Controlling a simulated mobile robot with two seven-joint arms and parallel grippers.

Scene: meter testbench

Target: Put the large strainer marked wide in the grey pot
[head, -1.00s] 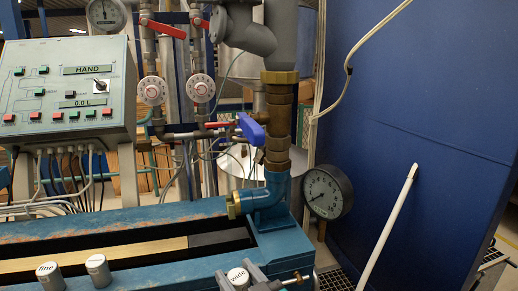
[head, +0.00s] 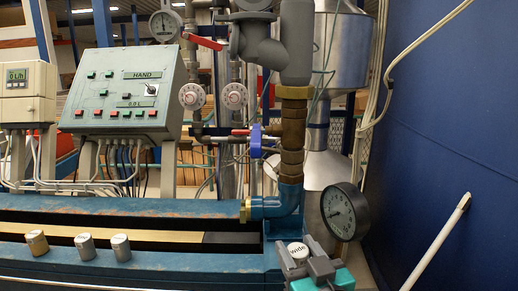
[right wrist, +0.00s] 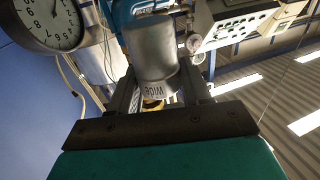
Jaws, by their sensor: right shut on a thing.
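The strainer marked wide (head: 298,251) is a small light-grey cylinder with its label on the end. My right gripper (head: 318,266) is shut on it, in front of the blue pipe elbow at the bench's right end. In the right wrist view the strainer (right wrist: 150,55) stands between the dark fingers, its label upside down. A grey housing (head: 262,42) sits on the pipe above the brass fittings; I cannot tell whether this is the grey pot. My left gripper is not in view.
A brass-coloured cap (head: 36,243) and two grey strainers (head: 85,246) (head: 120,247) stand on the blue bench (head: 180,262). A pressure gauge (head: 343,212) is close right of my gripper. A control box (head: 125,92) and the piping stand behind.

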